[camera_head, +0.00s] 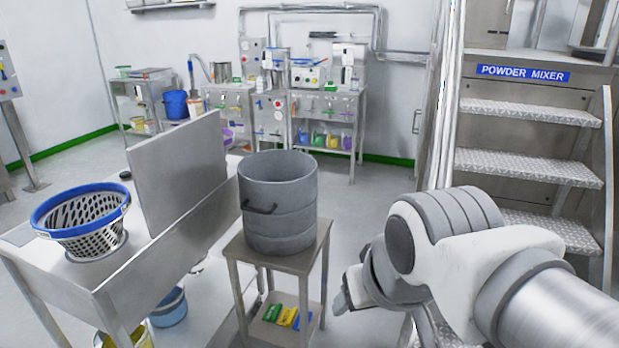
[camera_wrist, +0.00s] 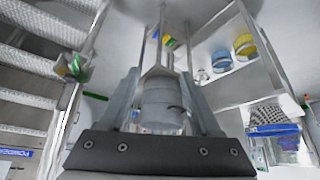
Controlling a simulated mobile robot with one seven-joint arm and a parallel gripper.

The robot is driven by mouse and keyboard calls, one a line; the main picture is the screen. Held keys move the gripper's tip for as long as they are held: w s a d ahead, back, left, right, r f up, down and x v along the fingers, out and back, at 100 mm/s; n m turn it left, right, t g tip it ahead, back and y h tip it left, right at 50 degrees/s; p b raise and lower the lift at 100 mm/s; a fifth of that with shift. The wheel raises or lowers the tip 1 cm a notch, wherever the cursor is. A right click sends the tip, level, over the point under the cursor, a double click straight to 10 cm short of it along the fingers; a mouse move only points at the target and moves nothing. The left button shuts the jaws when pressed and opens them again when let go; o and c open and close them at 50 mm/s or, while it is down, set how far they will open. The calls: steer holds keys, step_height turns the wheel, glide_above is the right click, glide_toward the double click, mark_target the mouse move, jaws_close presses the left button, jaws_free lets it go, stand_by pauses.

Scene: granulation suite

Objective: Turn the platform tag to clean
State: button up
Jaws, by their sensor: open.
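My gripper (camera_head: 350,292) hangs at the right of the head view, right of the small steel stand, with only part of it showing past my wrist. In the upside-down wrist view, the two fingers of my gripper (camera_wrist: 161,88) are spread apart with nothing held. A small box-like item with yellow and green patches (camera_wrist: 76,68) sits by the stair post in the wrist view. It may be the platform tag, but it is too small to read. The steps (camera_head: 525,158) rise under a blue POWDER MIXER sign (camera_head: 523,73).
A grey steel drum (camera_head: 279,200) stands on the small stand (camera_head: 318,248), with green, yellow and blue pieces (camera_head: 285,317) on its lower shelf. A blue-rimmed basket (camera_head: 82,220) sits on the left bench (camera_head: 170,268). Open floor lies behind.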

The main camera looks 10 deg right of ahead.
steer(key=w+a+f+m+t+y+p, duration=0.1)
steer(key=w+a+m+y+p, duration=0.2)
steer(key=w, duration=0.9)
steer(key=w+d+f+m+t+h+p, duration=0.2)
steer(key=w+f+m+h+p, duration=0.25)
steer(key=w, duration=0.55)
steer(key=w+d+f+m+h, duration=0.3)
steer(key=d+f+m+h, duration=0.15)
steer(key=d+f, duration=0.45)
steer(key=s+d+g+h+p, duration=0.1)
steer(key=s+d+h+p, duration=0.2)
steer(key=s+d+h, duration=0.55)
steer(key=w+d+h, duration=0.1)
steer(key=w+d, duration=0.3)
steer(key=d, duration=0.4)
steer(key=w+d, duration=0.5)
steer(key=d, duration=0.3)
steer(key=shift+w+d+r+m+h, duration=0.15)
steer(key=shift+d+r+m+h, duration=0.15)
steer(key=shift+m+h, duration=0.1)
steer(key=shift+c, duration=0.2)
